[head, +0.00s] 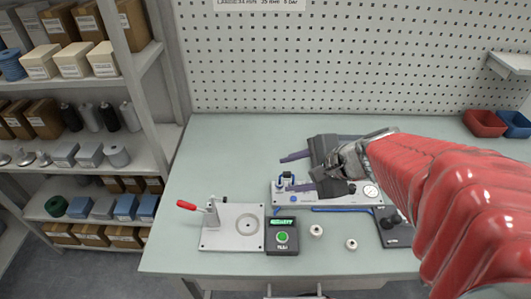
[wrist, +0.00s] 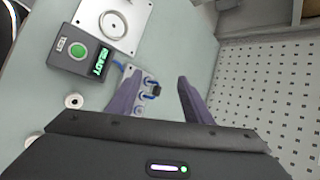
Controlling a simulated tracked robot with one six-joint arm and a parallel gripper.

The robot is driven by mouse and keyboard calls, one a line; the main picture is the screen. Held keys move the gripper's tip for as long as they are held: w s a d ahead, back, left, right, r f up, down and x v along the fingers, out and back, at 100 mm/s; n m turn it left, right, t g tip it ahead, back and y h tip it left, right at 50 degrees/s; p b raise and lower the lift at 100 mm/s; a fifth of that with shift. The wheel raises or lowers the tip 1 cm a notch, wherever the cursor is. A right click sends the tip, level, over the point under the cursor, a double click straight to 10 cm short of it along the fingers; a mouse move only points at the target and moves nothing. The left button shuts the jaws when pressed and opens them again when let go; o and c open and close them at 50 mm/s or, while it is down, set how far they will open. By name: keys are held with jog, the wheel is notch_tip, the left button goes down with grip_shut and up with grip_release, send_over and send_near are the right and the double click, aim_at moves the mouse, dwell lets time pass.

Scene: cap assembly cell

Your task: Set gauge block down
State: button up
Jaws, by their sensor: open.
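My gripper (head: 290,172) is open, its two purple fingers spread apart above the grey pneumatic panel (head: 312,198). It also shows open in the wrist view (wrist: 158,80), with nothing held between the fingers. A small dark fitting (wrist: 155,89) with blue parts on the panel appears in the gap between the fingers; I cannot tell how far below them it is. I cannot make out a piece that is clearly the gauge block in either view. The gripper body and arm hide part of the panel and bench.
A clamp plate (head: 217,238) with a red-handled toggle stands left of a tester (head: 282,246) reading READY. Two cream ring parts (head: 316,231) (head: 351,244) lie to its right. A black device (head: 393,237) and red and blue bins (head: 485,124) are at right. The bench's back left is clear.

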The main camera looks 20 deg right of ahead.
jog(key=s+a+r+n+g+h, duration=0.1)
jog(key=s+a+r+n+h, duration=0.1)
jog(key=s+n, duration=0.3)
jog(key=s+a+r+n+g+h, duration=0.1)
jog(key=s+n, duration=0.4)
jog(key=n, duration=0.7)
notch_tip(320, 180, up, 2)
jog(key=a+h, duration=0.1)
jog(key=a, duration=0.1)
jog(key=shift+s+a+h, duration=0.3)
jog(key=shift+c, duration=0.7)
